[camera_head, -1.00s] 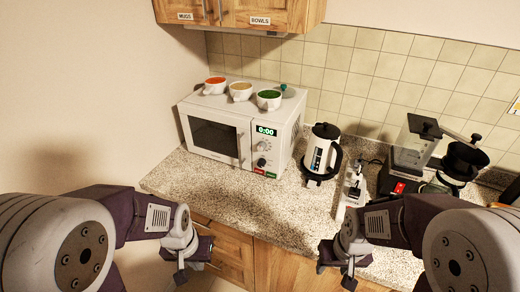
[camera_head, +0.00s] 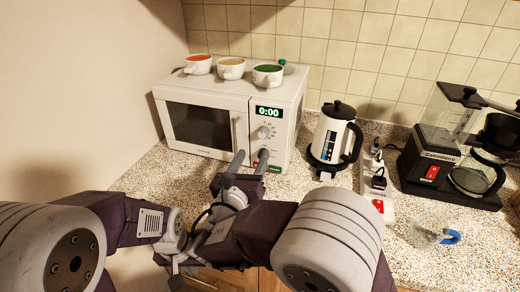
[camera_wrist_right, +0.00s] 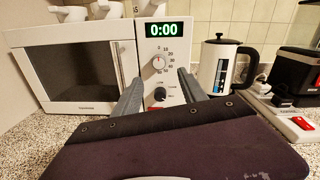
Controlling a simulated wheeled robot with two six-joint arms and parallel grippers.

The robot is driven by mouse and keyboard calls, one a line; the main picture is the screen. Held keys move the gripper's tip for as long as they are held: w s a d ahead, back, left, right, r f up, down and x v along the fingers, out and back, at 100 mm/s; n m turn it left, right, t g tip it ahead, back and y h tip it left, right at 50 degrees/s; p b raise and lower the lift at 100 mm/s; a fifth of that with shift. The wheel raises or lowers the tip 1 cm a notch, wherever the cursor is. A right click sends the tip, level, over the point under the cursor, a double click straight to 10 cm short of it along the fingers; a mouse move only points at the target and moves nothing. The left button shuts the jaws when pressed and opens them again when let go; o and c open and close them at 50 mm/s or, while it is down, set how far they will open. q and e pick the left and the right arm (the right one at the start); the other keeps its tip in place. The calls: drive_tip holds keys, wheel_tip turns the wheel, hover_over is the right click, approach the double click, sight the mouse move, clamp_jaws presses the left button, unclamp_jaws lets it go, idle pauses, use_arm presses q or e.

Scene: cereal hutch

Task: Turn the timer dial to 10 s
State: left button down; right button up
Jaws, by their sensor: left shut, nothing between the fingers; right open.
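The white microwave (camera_head: 208,88) stands against the wall, door closed, its display (camera_head: 268,111) reading 0:00. The timer dial (camera_head: 263,132) sits below the display; in the right wrist view the dial (camera_wrist_right: 159,63) has its red pointer mark upward, near 0. My right gripper (camera_head: 250,163) is open and empty in front of the control panel. In its wrist view, the fingers (camera_wrist_right: 160,88) flank the knobs, apart from the dial. My left gripper (camera_head: 174,274) is shut and empty, low at the counter's front.
Three bowls of red, tan and green contents (camera_head: 232,68) stand on the microwave. A white kettle (camera_head: 333,136) is right of it, then a power strip (camera_head: 375,185), a coffee maker (camera_head: 436,155) and a clear mug (camera_head: 428,233). Counter between microwave and kettle is narrow.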

sight(262, 136)
drive_tip(key=x, duration=0.8)
drive_tip(key=shift+p, duration=0.4)
drive_tip(key=shift+w+d, duration=0.1)
drive_tip(key=shift+w, duration=0.55)
drive_tip(key=shift+s+f, duration=0.1)
clamp_jaws()
